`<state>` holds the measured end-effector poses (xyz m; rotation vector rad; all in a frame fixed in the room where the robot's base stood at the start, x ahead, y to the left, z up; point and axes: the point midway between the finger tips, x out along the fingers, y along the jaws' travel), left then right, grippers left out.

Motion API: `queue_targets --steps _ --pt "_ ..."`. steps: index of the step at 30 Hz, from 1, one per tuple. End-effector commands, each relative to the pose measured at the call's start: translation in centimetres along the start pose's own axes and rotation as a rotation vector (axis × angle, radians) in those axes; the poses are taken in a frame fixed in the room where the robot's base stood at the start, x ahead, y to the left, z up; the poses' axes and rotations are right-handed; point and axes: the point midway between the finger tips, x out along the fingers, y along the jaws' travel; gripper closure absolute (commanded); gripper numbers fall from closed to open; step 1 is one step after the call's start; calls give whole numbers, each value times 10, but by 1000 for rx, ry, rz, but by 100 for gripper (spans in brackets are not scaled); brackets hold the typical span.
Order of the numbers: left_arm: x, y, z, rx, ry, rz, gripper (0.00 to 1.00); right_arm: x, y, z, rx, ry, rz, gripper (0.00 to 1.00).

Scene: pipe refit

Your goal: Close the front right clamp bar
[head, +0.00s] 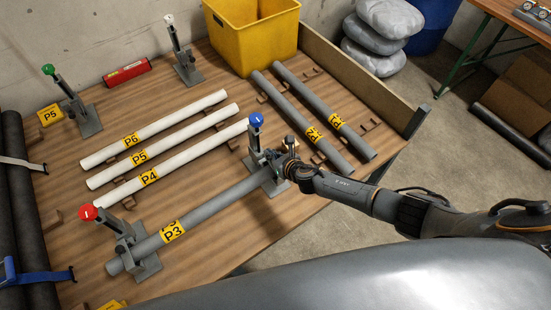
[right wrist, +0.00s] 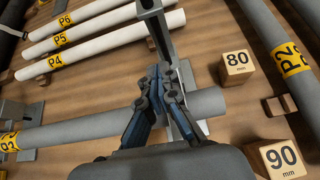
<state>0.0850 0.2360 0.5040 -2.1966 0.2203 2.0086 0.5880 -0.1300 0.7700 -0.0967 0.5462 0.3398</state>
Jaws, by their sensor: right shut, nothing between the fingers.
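The front right clamp (head: 259,150) has a blue knob on top of its bar. The bar stands upright in the head view, and its grey arm (right wrist: 157,30) rises past my fingers in the right wrist view. The grey pipe P3 (head: 205,215) lies across this clamp and the red-knobbed front left clamp (head: 125,235), and it also shows in the right wrist view (right wrist: 85,130). My right gripper (head: 284,165) is at the front right clamp, with its shut, empty fingertips (right wrist: 161,76) close beside the bar; I cannot tell whether they touch. My left gripper is out of view.
White pipes P4 (head: 190,163), P5 (head: 165,147) and P6 (head: 150,130) lie behind. Two grey pipes (head: 310,117) lie to the right. Blocks marked 80 (right wrist: 236,67) and 90 (right wrist: 282,160) stand near my gripper. A yellow bin (head: 250,40) stands at the back.

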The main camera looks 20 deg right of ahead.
Motion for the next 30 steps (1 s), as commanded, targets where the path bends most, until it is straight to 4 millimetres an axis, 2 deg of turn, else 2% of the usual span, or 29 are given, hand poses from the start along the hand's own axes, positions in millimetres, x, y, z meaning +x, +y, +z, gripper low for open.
queue_targets --steps 6,30 --pt "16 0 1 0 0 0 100 23 0 -5 1 0 1 100" --pt "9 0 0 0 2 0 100 35 -1 -11 -3 17 0 100"
